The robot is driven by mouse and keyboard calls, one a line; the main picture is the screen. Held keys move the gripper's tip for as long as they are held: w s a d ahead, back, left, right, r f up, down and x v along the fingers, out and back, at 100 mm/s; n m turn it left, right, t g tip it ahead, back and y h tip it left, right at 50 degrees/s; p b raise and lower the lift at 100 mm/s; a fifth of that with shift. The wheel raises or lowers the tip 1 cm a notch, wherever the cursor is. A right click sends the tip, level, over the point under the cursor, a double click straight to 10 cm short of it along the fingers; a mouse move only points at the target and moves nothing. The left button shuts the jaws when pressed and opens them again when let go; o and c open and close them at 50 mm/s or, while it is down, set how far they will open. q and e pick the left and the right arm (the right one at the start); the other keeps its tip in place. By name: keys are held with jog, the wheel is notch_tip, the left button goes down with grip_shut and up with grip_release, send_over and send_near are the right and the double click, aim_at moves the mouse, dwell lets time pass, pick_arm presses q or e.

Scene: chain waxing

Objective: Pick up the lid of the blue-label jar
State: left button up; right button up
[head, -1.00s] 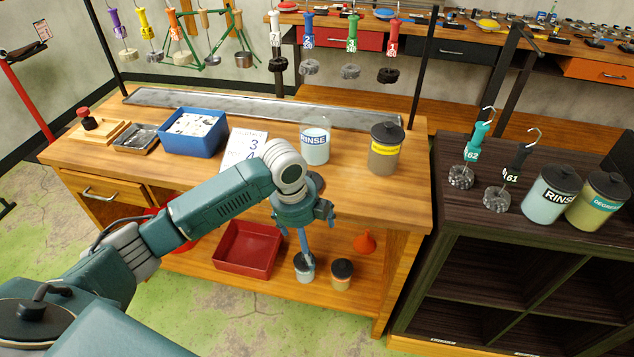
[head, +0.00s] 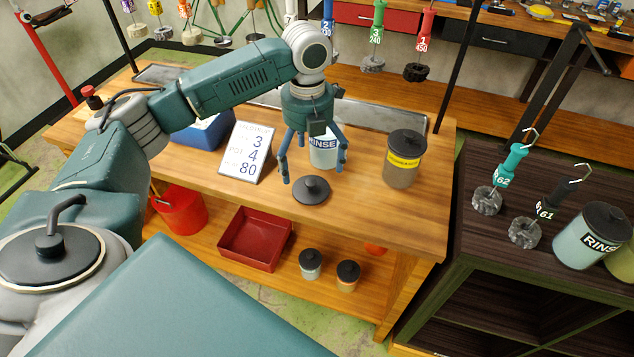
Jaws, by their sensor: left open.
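A black round lid with a knob (head: 311,190) lies flat on the bench near its front edge. The jar with the blue RINSE label (head: 322,152) stands on the bench just behind it, partly hidden by my left gripper; its rim is covered from view. My left gripper (head: 313,174) points down with its fingers spread and nothing between them, over the bench close to the lid. I cannot tell its exact height above the lid. My right gripper is not in view.
A yellow-label jar with its lid on (head: 404,160) stands to the right on the bench (head: 365,218). A number card (head: 249,153) and a blue bin (head: 208,131) are at the left. Another RINSE jar, lidded (head: 592,238), stands on the dark cabinet (head: 480,243).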

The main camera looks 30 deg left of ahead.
aim_at(311, 181)
pick_arm(q)
jog(key=f, duration=0.2)
jog(key=shift+s+f, duration=0.35)
jog(key=shift+s, duration=0.05)
jog(key=shift+w+f+p, duration=0.15)
jog(key=shift+f+p, duration=0.15)
jog(key=shift+p, duration=0.1)
jog(key=f, duration=0.2)
jog(key=f+p, duration=0.1)
jog(key=shift+w+d+f, duration=0.1)
jog(key=shift+w+f, duration=0.25)
jog(key=shift+f+p, duration=0.3)
jog(key=shift+f, duration=0.3)
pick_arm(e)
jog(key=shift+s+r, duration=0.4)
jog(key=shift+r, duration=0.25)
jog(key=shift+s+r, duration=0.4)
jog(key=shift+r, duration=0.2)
pick_arm(q)
jog(key=c, duration=1.2)
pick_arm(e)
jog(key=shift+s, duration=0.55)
